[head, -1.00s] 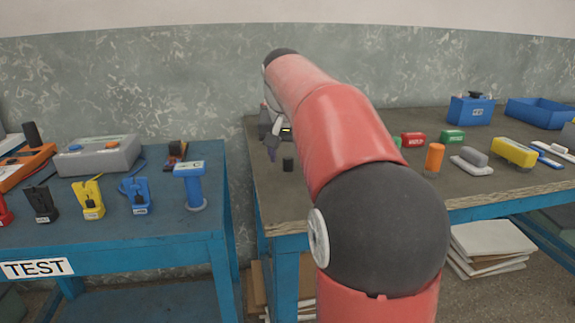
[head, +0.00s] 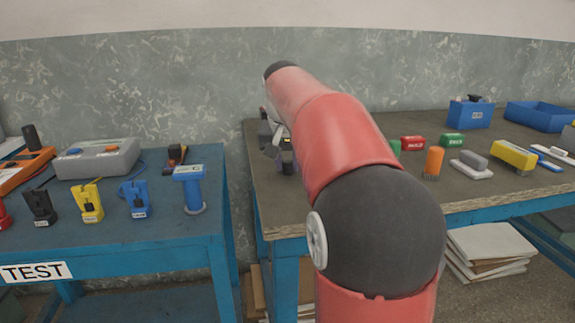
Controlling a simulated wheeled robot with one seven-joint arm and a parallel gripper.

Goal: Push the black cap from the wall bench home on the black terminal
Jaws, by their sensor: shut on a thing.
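My gripper (head: 285,162) is low over the left end of the wooden-topped bench, partly behind my red arm. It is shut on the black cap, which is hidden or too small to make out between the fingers. I cannot tell whether the cap still touches the bench top (head: 270,205). A blue battery-like box (head: 472,114) with a black piece on top stands at the back right of this bench.
The blue TEST bench (head: 100,240) at left holds clamps, a grey box (head: 97,158) and a blue post (head: 192,190). A gap separates the benches.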

